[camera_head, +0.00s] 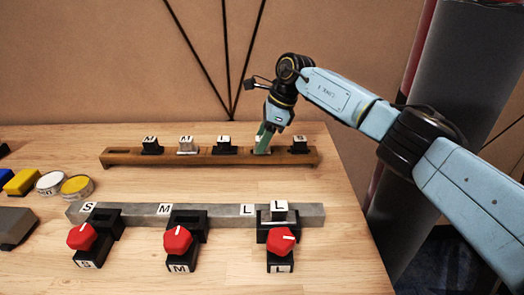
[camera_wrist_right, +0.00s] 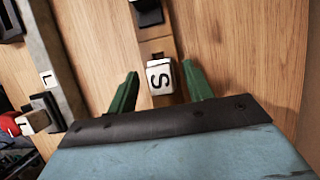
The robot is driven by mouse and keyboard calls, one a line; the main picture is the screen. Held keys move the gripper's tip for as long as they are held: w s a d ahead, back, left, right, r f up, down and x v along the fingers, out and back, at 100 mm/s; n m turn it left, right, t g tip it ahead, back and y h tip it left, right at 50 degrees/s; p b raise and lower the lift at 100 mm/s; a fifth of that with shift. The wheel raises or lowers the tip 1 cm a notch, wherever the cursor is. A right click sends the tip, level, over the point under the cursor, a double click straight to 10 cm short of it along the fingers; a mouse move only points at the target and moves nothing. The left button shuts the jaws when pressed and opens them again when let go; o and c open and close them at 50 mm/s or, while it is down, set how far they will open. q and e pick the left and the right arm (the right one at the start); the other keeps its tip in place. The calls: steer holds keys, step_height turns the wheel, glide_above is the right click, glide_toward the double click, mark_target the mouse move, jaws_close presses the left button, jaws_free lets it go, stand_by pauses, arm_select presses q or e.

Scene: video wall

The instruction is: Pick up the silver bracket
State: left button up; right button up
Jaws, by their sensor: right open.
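A silver bracket with a white "S" label on top (camera_wrist_right: 162,78) sits on the wooden rack (camera_head: 205,159), fourth from the left in the head view. My right gripper (camera_head: 264,139) is over it, pointing down, with green fingers. In the right wrist view the open gripper (camera_wrist_right: 160,82) has one finger on each side of the bracket, with gaps visible. The fingers partly hide the bracket in the head view. Another silver bracket labelled "M" (camera_head: 186,146) stands on the rack, and a silver bracket labelled "L" (camera_head: 279,211) is in the front fixture. My left gripper is not in view.
A metal bar (camera_head: 140,215) with red knobs (camera_head: 177,240) lies in front. Yellow and white buttons (camera_head: 76,187) are at left. Bare table lies between rack and bar.

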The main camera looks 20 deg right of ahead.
steer(key=shift+a+f, duration=0.1)
steer(key=shift+f, duration=0.2)
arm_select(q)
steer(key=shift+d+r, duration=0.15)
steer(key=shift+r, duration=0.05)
arm_select(e)
steer(key=shift+c, duration=0.3)
steer(key=shift+w+r, duration=0.1)
jaws_close()
steer(key=shift+r, duration=0.2)
step_height(320, 180, up, 9)
steer(key=shift+f+p, duration=0.2)
steer(key=shift+p, duration=1)
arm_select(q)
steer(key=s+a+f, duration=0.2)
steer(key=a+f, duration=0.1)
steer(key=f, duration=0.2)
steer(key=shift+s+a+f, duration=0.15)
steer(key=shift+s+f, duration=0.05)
arm_select(e)
steer(key=shift+r, duration=0.5)
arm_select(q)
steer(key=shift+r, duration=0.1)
